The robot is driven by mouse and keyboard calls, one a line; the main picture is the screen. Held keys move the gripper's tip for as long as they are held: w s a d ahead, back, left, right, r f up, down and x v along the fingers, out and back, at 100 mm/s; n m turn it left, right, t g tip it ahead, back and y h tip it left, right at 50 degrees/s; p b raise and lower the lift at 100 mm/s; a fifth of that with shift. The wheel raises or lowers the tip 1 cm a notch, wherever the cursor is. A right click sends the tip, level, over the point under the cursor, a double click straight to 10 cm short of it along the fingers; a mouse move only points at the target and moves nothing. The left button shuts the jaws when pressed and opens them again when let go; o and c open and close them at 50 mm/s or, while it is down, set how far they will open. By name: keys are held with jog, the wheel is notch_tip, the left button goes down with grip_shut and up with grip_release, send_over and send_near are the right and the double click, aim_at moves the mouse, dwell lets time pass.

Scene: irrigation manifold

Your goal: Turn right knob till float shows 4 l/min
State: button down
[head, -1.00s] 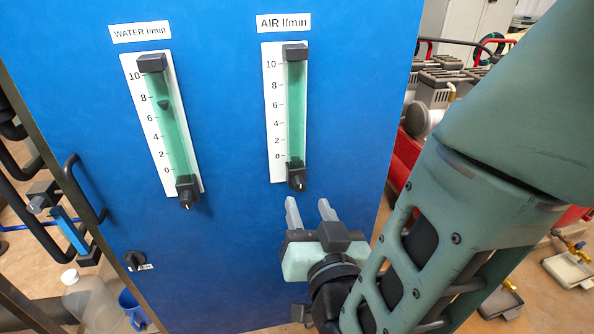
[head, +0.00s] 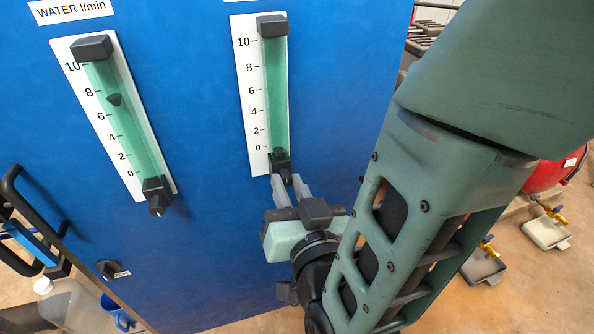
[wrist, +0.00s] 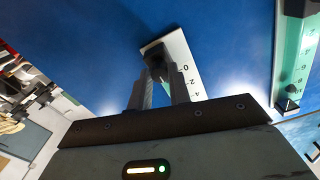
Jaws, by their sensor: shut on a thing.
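The right flowmeter (head: 255,95), whose label showed AIR l/min a second ago, has a green tube and a scale from 0 to 10. No float shows clear of the dark bottom block (head: 279,163); it appears to sit at or below 0. The right knob (head: 286,178) is under that block, partly hidden by my fingers. My gripper (head: 289,186) reaches it from below and is shut on it. In the wrist view my gripper (wrist: 159,88) has one finger on each side of the knob and dark block (wrist: 155,58).
The left WATER flowmeter (head: 112,120) stands on the same blue panel (head: 200,230), its float (head: 114,99) between 6 and 8. Its knob (head: 157,206) is left of my gripper. A small black knob (head: 108,269) and a black handle (head: 20,205) are at lower left.

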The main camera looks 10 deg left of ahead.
dwell(0.3)
jog(key=n+p, duration=0.1)
jog(key=n, duration=0.5)
jog(key=shift+r+n, duration=0.1)
jog(key=shift+n, duration=0.2)
jog(key=n+p, duration=0.3)
jog(key=n, duration=0.3)
jog(key=n+p, duration=0.3)
jog(key=n, duration=0.1)
jog(key=shift+n, duration=0.4)
jog(key=shift+n+p, duration=1.4)
jog(key=shift+n, duration=0.5)
jog(key=c, duration=1.3)
grip_release()
